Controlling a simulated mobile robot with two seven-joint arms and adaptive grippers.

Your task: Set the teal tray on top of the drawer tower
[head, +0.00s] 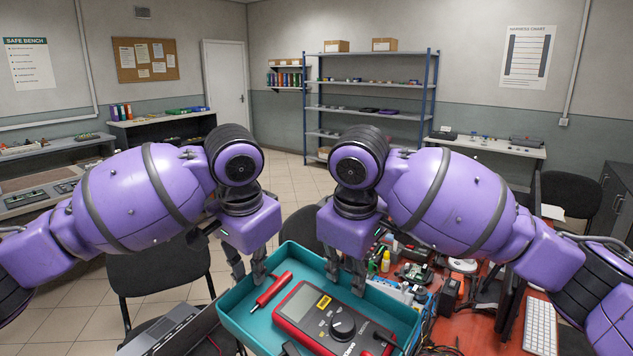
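The teal tray (238,312) is at the bottom centre of the head view, cut off by the lower edge. It carries a red and grey multimeter (318,312) and a red-handled tool (273,289). My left gripper (250,272) is at the tray's left wall, one finger on each side, and looks shut on it. My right gripper (344,274) is at the tray's far right wall and looks shut on it too. The tray's underside is hidden, so what is below it does not show. I cannot make out a drawer tower in this view.
A red-topped bench (480,335) with a keyboard (540,327), small bottles and electronics lies to the right of the tray. A laptop (172,335) is at the lower left. Dark chairs (160,275) stand behind. A blue shelf rack (372,54) is far back; tiled floor lies between.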

